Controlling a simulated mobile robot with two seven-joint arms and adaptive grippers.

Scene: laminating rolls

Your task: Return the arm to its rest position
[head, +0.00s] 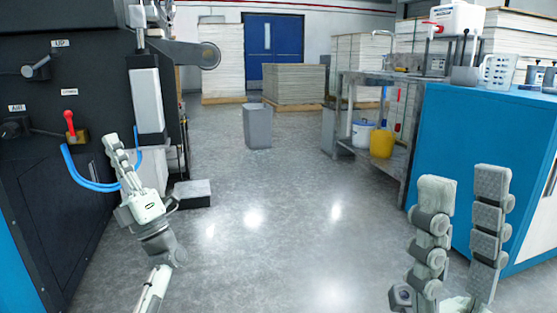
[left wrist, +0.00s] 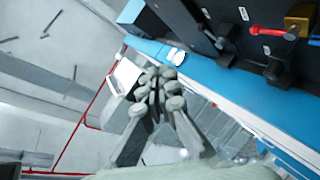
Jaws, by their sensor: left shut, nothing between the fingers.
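My left gripper (head: 122,150) is at the left in the head view, in front of the dark machine (head: 60,215). Its fingers are together with nothing between them, and the arm reaches up from the bottom edge. The left wrist view shows the same closed fingers (left wrist: 160,85), apart from the machine's red lever (left wrist: 272,31). My right gripper (head: 464,182) is at the lower right of the head view, fingers pointing up and spread apart, empty. It is in front of the blue cabinet (head: 470,130).
The red-handled valve (head: 70,123) and a blue hose (head: 88,184) are on the machine near my left gripper. A grey bin (head: 257,126), stacked sheets (head: 295,85) and a yellow bucket (head: 381,144) stand farther back. The middle floor (head: 275,215) is clear.

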